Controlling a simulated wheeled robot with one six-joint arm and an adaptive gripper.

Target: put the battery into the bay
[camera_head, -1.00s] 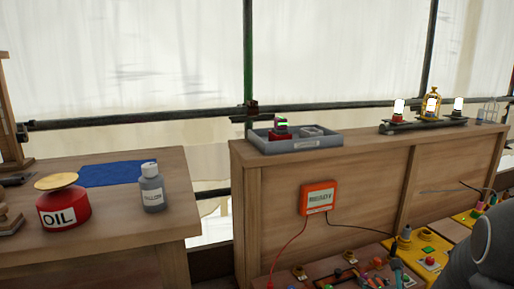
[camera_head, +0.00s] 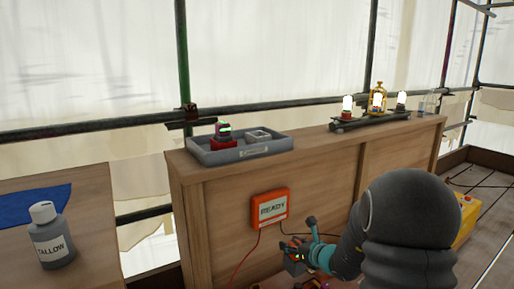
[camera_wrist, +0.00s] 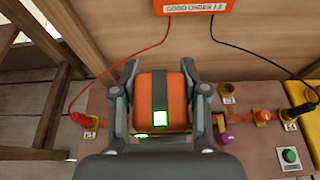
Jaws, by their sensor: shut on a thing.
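My gripper (camera_wrist: 160,100) is shut on an orange block with a dark grey band, which I take to be the battery (camera_wrist: 148,98). Its fingers lie on both sides of the block, and a lit white-green patch shows on it. In the head view my gripper (camera_head: 296,250) is low in front of the wooden cabinet, below the orange meter. I cannot tell whether the block touches the board beneath it. A grey tray (camera_head: 240,155) on the cabinet top holds a dark unit with a green light (camera_head: 223,128) on a red base, beside a pale square frame (camera_head: 257,135). I cannot make out which is the bay.
Red and black leads run to posts on a board (camera_wrist: 250,140) with a green button (camera_wrist: 290,156). Lamps (camera_head: 377,100) stand on the cabinet top. A tallow bottle (camera_head: 49,237) stands at left.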

